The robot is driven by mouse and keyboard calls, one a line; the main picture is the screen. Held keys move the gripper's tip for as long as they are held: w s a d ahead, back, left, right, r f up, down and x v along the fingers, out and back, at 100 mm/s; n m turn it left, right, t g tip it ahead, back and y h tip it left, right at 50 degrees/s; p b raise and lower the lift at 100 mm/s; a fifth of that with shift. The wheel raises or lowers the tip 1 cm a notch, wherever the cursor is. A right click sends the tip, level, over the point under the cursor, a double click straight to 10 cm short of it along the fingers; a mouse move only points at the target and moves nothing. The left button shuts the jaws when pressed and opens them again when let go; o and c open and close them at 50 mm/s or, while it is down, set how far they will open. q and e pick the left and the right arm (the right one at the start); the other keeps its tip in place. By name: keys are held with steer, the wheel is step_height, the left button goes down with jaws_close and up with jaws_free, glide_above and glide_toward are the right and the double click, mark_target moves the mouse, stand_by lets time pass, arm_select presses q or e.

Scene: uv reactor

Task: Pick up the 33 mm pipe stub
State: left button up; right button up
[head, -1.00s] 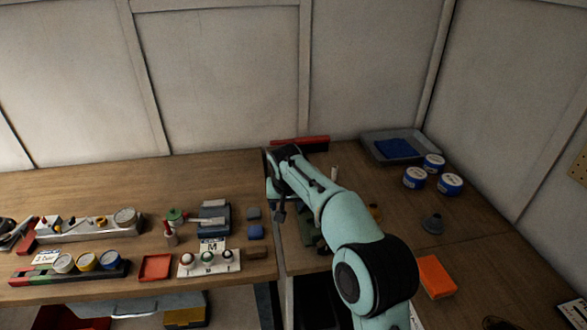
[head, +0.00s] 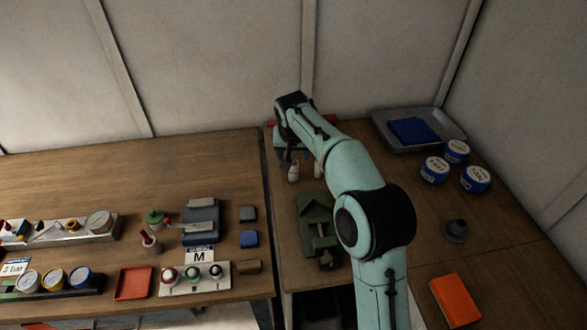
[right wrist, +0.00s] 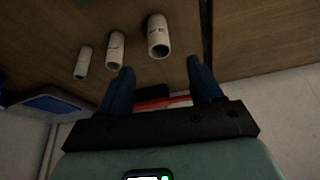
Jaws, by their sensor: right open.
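Three white pipe stubs stand on the bench in the right wrist view: a small one (right wrist: 82,62), a middle one (right wrist: 115,50) and a large one (right wrist: 158,36). Their labels are too small to read, so I cannot tell which is 33 mm. My right gripper (right wrist: 160,66) is open and empty, with the large stub apart from and beyond its fingertips, roughly in line with the gap. In the head view two stubs (head: 293,172) show beside my right gripper (head: 295,157); my arm partly hides this area. My left gripper is not in view.
A green fixture (head: 316,222) stands in front of the stubs. A grey tray (head: 455,128) with a blue block and several blue-white tins (head: 434,170) are at the right. A red bar (right wrist: 160,104) lies near the wall. An orange block (head: 455,300) is at the front right.

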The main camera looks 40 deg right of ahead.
mark_target(293, 167)
steer(key=x, duration=1)
steer(key=shift+w+f, duration=0.1)
steer(key=shift+f, duration=0.15)
steer(key=c, duration=1)
